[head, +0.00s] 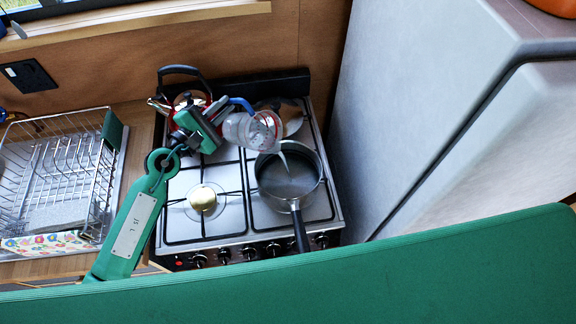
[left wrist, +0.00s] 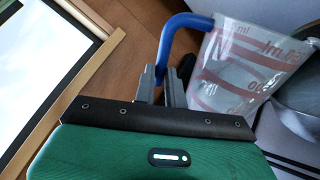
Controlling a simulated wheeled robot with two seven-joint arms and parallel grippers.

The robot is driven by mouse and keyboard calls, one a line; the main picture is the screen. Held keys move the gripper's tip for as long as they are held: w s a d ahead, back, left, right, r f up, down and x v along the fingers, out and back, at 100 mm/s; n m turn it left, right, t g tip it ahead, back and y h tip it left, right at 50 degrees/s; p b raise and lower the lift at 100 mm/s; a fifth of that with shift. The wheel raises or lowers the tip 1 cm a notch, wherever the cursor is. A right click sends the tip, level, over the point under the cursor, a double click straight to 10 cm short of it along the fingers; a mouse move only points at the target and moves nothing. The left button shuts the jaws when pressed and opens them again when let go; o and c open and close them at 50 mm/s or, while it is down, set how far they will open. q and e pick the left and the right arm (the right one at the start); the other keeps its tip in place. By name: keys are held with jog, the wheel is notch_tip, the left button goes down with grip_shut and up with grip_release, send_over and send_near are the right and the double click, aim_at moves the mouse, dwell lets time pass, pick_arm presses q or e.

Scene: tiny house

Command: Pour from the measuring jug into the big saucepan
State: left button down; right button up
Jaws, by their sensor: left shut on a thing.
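The clear measuring jug (head: 250,131) with red markings and a blue handle is tilted to the right above the stove. A pale stream runs from its mouth down into the big saucepan (head: 268,172). The grey saucepan sits on the right front of the stove, its dark handle towards me. My left gripper (head: 216,112) is shut on the jug's blue handle. In the left wrist view, the gripper fingers (left wrist: 163,84) close at the handle and the jug (left wrist: 248,70) leans right. My right gripper is not in view.
A red kettle (head: 181,103) stands at the stove's back left, close behind my left gripper. A wire dish rack (head: 62,175) is on the left counter. A tall grey fridge (head: 425,95) stands right of the stove. The left front burner (head: 202,198) is clear.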

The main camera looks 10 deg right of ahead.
pick_arm(q)
jog(key=shift+s+d+r+m, duration=0.15)
jog(key=shift+r+m, duration=0.05)
jog(key=shift+m, duration=0.1)
dwell(0.9)
